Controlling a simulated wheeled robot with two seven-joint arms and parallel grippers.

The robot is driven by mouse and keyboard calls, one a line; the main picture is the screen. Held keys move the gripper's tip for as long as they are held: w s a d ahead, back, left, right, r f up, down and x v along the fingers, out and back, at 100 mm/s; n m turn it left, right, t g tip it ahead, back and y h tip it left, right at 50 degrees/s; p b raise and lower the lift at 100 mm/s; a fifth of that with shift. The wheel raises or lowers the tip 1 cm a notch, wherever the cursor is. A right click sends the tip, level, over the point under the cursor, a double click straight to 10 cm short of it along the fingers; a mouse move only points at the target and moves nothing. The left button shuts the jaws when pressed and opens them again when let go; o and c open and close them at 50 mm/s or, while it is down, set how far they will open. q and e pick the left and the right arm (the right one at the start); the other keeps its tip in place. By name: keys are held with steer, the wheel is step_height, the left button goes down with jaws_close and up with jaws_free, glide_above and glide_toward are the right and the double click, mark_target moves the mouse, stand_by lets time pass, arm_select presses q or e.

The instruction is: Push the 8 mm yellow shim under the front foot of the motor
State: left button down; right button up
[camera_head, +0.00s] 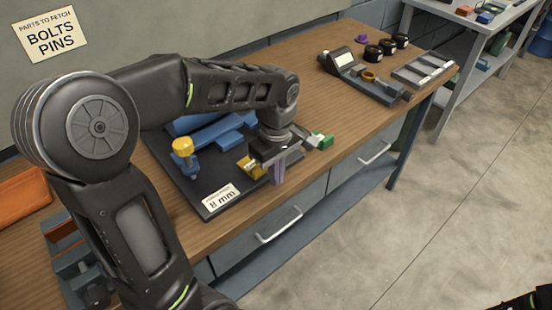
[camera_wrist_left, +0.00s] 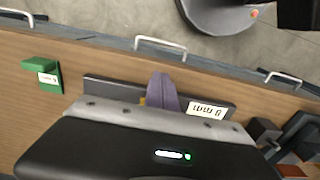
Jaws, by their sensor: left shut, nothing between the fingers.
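The blue motor (camera_head: 210,130) sits on a dark base plate (camera_head: 186,190), partly hidden behind my left arm. The yellow shim (camera_head: 251,167), a small labelled block, lies at the front right of the motor, close beside my left gripper (camera_head: 277,180). My left gripper points down with its purple-grey fingers shut and empty, near the plate's front edge. In the left wrist view the fingers (camera_wrist_left: 160,78) cover most of the shim; only a yellow sliver (camera_wrist_left: 143,101) shows. I cannot tell whether they touch. The motor's front foot is not clearly visible. My right gripper is out of view.
A green block (camera_head: 321,141) lies right of the gripper. An "8 mm" card (camera_head: 221,198) lies on the plate's front. A yellow-topped post (camera_head: 183,147) stands at left. A grey fixture (camera_head: 362,76) and tray (camera_head: 423,69) stand farther right; the wood between is clear.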

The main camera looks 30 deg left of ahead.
mark_target(242, 157)
arm_select(q)
step_height(242, 157, down, 2)
steer(key=a, duration=0.1)
steer(key=a+p, duration=0.1)
steer(key=shift+w+a+r, duration=0.2)
steer(key=shift+w+a, duration=0.1)
steer(key=shift+w, duration=0.1)
steer(key=shift+w+a+f, duration=0.1)
steer(key=shift+w+a, duration=0.05)
steer(key=shift+a, duration=0.5)
steer(key=shift+a, duration=0.1)
steer(key=w+a, duration=0.1)
steer(key=a, duration=0.2)
steer(key=w+a, duration=0.1)
steer(key=a, duration=0.2)
steer(key=w+a+p, duration=0.1)
steer(key=a, duration=0.2)
steer(key=shift+a, duration=0.25)
